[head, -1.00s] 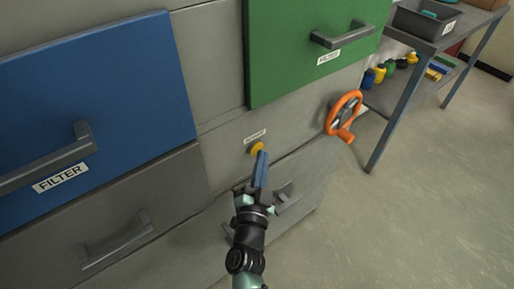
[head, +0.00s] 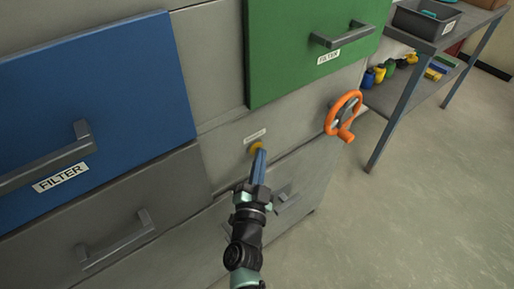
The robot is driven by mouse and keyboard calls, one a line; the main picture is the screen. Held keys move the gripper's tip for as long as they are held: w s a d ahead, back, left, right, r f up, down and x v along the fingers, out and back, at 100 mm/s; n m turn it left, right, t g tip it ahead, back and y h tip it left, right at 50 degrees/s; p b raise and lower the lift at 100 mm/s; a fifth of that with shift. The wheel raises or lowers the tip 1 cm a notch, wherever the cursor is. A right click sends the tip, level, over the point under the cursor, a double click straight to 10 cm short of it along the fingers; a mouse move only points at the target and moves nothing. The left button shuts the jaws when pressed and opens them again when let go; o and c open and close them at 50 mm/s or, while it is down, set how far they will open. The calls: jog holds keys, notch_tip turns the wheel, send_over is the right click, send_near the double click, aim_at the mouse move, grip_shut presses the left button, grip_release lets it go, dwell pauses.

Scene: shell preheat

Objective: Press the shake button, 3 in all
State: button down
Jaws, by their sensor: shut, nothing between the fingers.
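The yellow shake button (head: 256,147) sits on the grey cabinet front, under a small white label (head: 255,135) whose text is too small to read. My gripper (head: 259,154) is shut and empty, with its blue fingertips right at the button. The fingers cover the lower right part of the button. Contact looks likely, but I cannot tell whether the button is pushed in.
A blue FILTER drawer (head: 95,105) is at the left and a green FILTER drawer (head: 290,60) above. An orange handwheel (head: 343,113) juts out at the right. Grey drawers with handles lie below. A shelf table (head: 400,95) stands at the right beside clear floor.

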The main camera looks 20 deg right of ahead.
dwell(0.4)
jog(key=shift+s+d, duration=0.25)
jog(key=shift+s, duration=0.5)
jog(key=s, duration=0.1)
jog(key=s+d, duration=0.1)
jog(key=s, duration=0.2)
jog(key=shift+s+d+p, duration=0.3)
jog(key=shift+s+d, duration=0.05)
dwell(0.6)
